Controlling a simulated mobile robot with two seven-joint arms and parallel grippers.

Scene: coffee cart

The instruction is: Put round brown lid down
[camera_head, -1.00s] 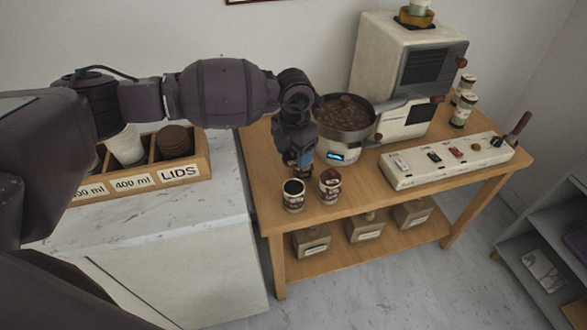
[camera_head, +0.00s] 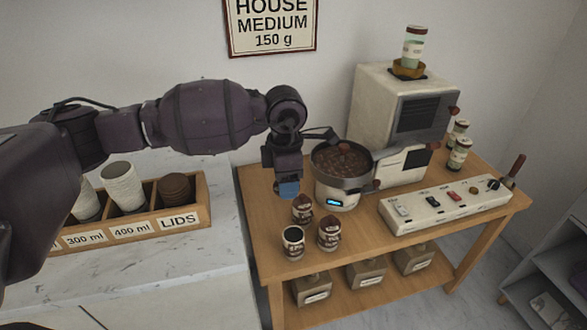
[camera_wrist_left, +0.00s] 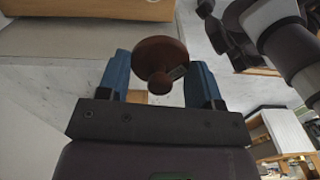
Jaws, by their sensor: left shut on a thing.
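My left gripper (camera_head: 288,189) is above the left part of the wooden table, just behind the cups. In the left wrist view, its blue fingers (camera_wrist_left: 160,82) are shut on the round brown lid (camera_wrist_left: 160,57), a dark reddish-brown disc with a small round knob. In the head view I cannot make out the lid at the fingers. My right gripper is not in view.
Three cups stand on the wooden table (camera_head: 370,238); the front left cup (camera_head: 293,245) is open with dark contents. Beside them are a scale with a bean-filled pan (camera_head: 343,178), a grinder (camera_head: 395,95) and a switch panel (camera_head: 440,210). A lids box (camera_head: 180,221) stands left.

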